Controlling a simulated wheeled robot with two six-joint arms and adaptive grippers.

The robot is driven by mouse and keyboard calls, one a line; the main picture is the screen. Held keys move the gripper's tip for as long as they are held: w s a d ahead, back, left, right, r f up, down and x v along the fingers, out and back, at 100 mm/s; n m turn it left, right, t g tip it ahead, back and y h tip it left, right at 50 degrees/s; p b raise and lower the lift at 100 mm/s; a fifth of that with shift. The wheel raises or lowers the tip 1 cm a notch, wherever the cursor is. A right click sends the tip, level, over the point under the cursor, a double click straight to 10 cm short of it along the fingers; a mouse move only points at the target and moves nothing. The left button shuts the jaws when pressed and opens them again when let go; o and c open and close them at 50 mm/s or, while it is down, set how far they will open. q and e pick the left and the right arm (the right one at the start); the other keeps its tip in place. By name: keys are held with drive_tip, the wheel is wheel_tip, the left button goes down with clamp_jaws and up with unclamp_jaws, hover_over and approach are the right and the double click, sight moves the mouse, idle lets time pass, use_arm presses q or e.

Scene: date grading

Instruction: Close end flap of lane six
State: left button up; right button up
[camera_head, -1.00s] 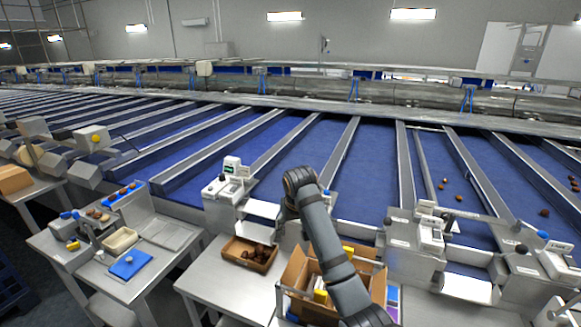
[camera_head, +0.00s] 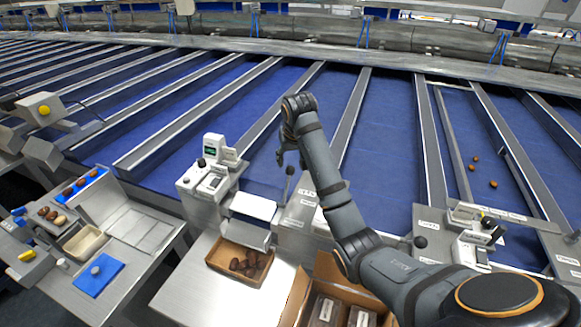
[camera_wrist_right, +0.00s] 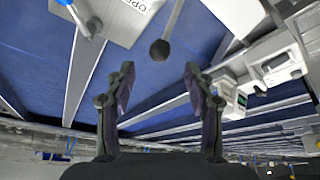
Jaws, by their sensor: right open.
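My right gripper (camera_head: 291,157) reaches over the near end of a blue lane, with its fingers open and empty. A lever with a dark ball knob (camera_head: 290,171) stands just below it on a grey end housing (camera_head: 297,213). In the right wrist view the knob (camera_wrist_right: 159,50) lies ahead between the two open fingers (camera_wrist_right: 159,72), apart from both. A plate marked "OPEN" (camera_wrist_right: 138,5) shows beside the lever. A pale sloping flap or chute (camera_head: 252,206) is left of the lever. The lane's number is not readable. My left gripper is out of view.
A control box with a green screen (camera_head: 213,150) stands left of the lever. A wooden tray of dates (camera_head: 214,255) sits on the metal table (camera_head: 190,290) below. An open cardboard box (camera_head: 297,290) is under my arm. Another dark-knobbed lever (camera_head: 420,242) stands to the right.

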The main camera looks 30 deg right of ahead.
sight(290, 167)
drive_tip(key=x, duration=0.2)
drive_tip(key=p+x, duration=0.1)
drive_tip(key=x, duration=0.2)
drive_tip(key=p+x, duration=0.1)
drive_tip(key=x, duration=0.1)
drive_tip(key=shift+w+d+f, duration=0.15)
drive_tip(key=shift+w, duration=0.25)
drive_tip(key=shift+w+f, duration=0.1)
drive_tip(key=shift+f, duration=0.65)
drive_tip(key=c, duration=0.7)
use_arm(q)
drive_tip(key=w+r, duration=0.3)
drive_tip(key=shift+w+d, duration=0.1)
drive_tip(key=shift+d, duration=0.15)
use_arm(e)
drive_tip(key=shift+w, duration=0.1)
clamp_jaws()
